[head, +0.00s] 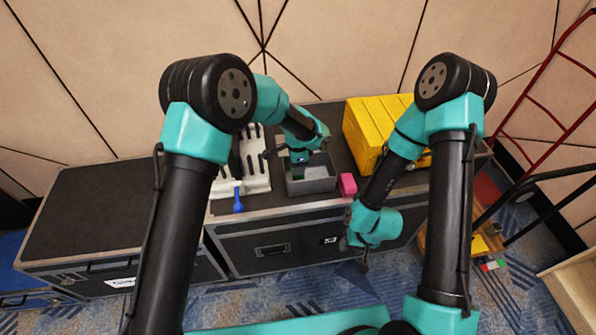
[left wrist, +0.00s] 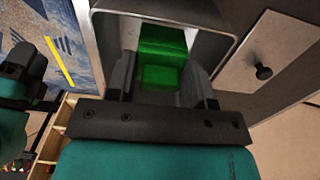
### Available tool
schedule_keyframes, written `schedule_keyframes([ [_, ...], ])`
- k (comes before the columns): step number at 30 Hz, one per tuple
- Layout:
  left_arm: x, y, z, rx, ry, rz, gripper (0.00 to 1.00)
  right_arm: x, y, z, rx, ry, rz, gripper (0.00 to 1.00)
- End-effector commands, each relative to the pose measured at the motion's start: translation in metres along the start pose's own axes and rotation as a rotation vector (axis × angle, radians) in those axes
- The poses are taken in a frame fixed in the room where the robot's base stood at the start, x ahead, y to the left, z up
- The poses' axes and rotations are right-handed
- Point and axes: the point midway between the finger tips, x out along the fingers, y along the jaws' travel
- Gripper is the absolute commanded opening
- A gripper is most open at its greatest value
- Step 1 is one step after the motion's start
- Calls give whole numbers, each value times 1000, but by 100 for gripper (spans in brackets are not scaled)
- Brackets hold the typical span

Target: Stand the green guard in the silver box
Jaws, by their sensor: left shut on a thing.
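The silver box (head: 312,186) is a grey open-topped box on the black case top. It shows around my fingers in the left wrist view (left wrist: 213,22). My left gripper (head: 300,160) points down into the box. In the left wrist view its two fingers (left wrist: 163,82) are on either side of the green guard (left wrist: 162,50) and shut on it. The guard is inside the box opening; its lower end and whether it touches the floor are hidden. My right gripper (head: 363,262) hangs in front of the case, away from the box; its jaws are too small to read.
A pink block (head: 347,184) stands just right of the box. A white rack (head: 257,180) with dark slots and a blue tool (head: 238,202) are to the left. A yellow case (head: 365,130) stands behind right. The case top (head: 95,215) is clear at far left.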

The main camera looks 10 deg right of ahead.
Motion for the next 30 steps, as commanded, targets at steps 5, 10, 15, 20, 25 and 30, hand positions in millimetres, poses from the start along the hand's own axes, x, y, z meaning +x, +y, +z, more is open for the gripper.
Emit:
schedule_keyframes([
  [5, 0, 0, 0, 0, 1, -1, 25, 0, 0, 0, 0, 0, 0, 43],
  [10, 4, 0, 0, 0, 0, 0, 25, 0, 0, 0, 0, 0, 0, 43],
  [15, 26, 0, 0, -1, -1, 2, 25, 0, 0, 0, 0, 0, 0, 43],
  [20, 38, 0, 0, 0, 1, 0, 25, 0, 0, 0, 0, 0, 0, 43],
  [25, 37, 0, 0, 0, 1, -1, 25, 0, 0, 0, 0, 0, 0, 43],
  [30, 40, 0, 0, -1, 1, 0, 25, 0, 0, 0, 0, 0, 0, 43],
])
